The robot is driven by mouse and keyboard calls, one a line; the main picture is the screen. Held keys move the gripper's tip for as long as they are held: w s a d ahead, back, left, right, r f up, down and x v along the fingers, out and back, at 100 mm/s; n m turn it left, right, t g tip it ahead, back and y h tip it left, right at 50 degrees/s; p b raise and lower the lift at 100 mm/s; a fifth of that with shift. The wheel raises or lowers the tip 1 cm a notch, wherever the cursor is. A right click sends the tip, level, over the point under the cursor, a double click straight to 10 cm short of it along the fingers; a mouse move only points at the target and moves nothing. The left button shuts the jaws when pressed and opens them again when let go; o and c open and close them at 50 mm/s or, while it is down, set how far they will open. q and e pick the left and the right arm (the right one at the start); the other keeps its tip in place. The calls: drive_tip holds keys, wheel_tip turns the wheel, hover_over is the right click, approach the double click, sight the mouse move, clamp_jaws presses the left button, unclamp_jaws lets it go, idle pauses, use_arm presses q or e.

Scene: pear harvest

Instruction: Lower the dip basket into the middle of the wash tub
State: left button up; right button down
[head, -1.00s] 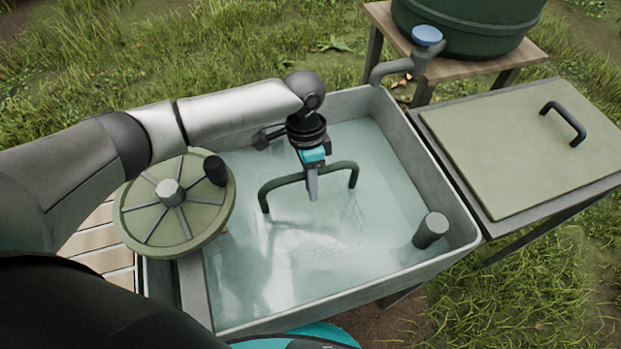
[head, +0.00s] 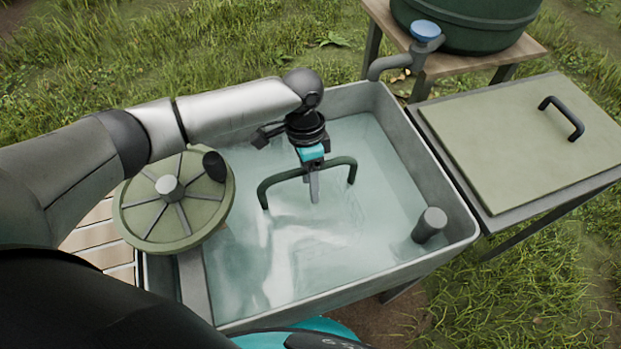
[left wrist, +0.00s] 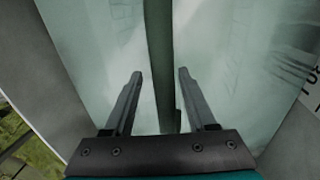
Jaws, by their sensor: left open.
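The dip basket's dark green arched handle (head: 275,182) stands upright out of the water, in the far-middle part of the grey wash tub (head: 457,222). The basket's body is under the water and cannot be made out clearly. My left gripper (head: 314,188) is at the top of the handle, pointing down. In the left wrist view the left gripper (left wrist: 160,73) is open, with the handle bar (left wrist: 159,50) running between its two fingers and a gap on each side. My right gripper is not in view.
A grey standpipe (head: 430,225) rises in the tub's near right corner. A round green spoked wheel (head: 172,222) with a dark knob is at the tub's left. A lidded stand (head: 520,140) adjoins the right side. A tap (head: 405,62) and green barrel (head: 470,22) stand behind.

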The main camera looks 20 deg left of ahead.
use_arm(q)
drive_tip(key=p+v, duration=0.4)
drive_tip(key=v, duration=1.1)
drive_tip(key=shift+r+p, duration=0.2)
drive_tip(key=shift+p, duration=0.15)
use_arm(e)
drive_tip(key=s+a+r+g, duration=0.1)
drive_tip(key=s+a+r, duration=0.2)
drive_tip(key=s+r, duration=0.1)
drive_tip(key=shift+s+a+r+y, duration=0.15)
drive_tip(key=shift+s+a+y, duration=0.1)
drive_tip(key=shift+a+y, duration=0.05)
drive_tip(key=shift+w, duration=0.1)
